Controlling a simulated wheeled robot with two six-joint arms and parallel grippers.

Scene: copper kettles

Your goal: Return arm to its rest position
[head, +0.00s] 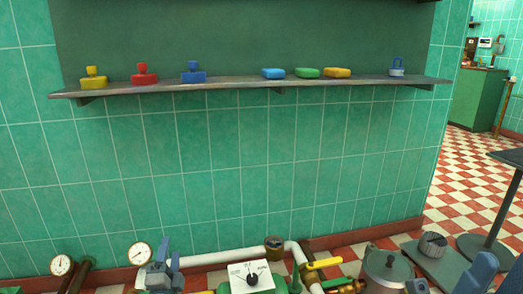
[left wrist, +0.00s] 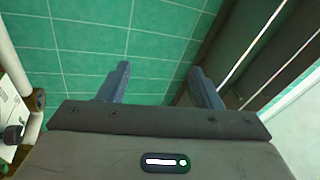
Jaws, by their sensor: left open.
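My left gripper (head: 168,258) is low in the head view, in front of the green tiled wall and beside the gauges. In the left wrist view its two blue-grey fingers (left wrist: 162,82) stand apart with only tiles between them, so it is open and empty. Blue-grey parts, apparently of my right gripper (head: 497,275), show at the lower right edge of the head view. They are cut off by the frame, and I cannot tell how its jaws stand.
A wall shelf (head: 235,87) holds coloured blocks and a padlock-like item (head: 397,68). Below are pipes (head: 222,257), two gauges (head: 138,253), a white dial box (head: 251,276), a yellow-handled valve (head: 324,264) and a metal pot (head: 386,268). A dark table (head: 510,157) stands right.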

